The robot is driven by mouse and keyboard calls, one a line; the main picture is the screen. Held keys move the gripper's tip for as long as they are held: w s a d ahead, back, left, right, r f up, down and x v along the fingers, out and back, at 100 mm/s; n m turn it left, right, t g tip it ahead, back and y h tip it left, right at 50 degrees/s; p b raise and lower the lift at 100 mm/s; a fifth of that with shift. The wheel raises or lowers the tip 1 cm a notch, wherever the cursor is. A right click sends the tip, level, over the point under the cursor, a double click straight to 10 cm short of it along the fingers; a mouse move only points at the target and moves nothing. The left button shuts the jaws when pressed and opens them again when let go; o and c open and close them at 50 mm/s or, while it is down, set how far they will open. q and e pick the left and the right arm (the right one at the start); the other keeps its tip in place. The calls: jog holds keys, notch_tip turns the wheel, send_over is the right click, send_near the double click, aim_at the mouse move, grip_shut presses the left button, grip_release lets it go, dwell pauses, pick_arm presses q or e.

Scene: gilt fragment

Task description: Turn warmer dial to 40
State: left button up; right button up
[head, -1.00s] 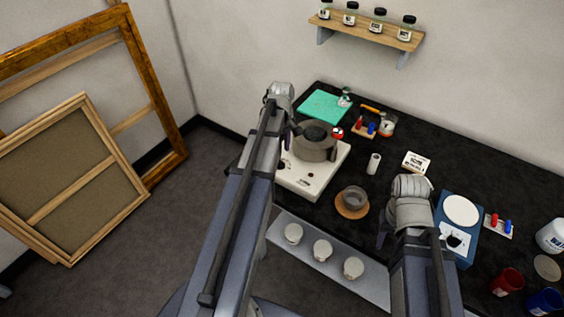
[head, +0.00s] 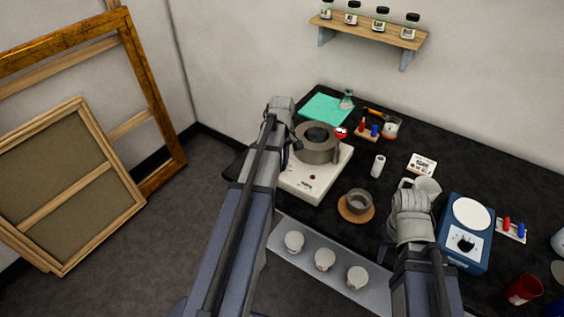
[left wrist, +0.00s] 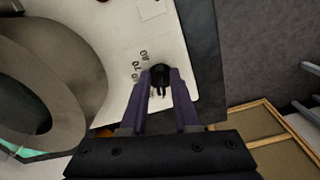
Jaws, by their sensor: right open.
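The white warmer (head: 318,183) stands at the table's left end with a round grey pot (head: 316,150) on top. In the left wrist view its white panel (left wrist: 112,28) carries printed numbers beside a black dial (left wrist: 160,74). My left gripper (left wrist: 161,78) has its two purple fingers on either side of the dial, which fills the gap at the tips. In the head view my left gripper (head: 290,142) is at the warmer's left side, and my arm hides the dial. My right gripper (head: 385,232) is open near the table's front edge, mostly hidden by its wrist.
A small grey bowl on a round wooden coaster (head: 347,214) stands right of the warmer. A blue device (head: 481,250) with a white round plate is beside my right arm. Several pale cups stand on a grey front ledge (head: 305,263). Wooden frames (head: 140,125) lean at left.

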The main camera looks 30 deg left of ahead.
pick_arm(q)
grip_shut()
jog(key=shift+m, duration=0.4)
jog(key=shift+s+a+m, duration=0.1)
jog(key=shift+s+m, duration=0.05)
jog(key=shift+m, duration=2.35)
jog(key=shift+o, duration=1.5)
grip_release()
jog(key=shift+r, duration=0.1)
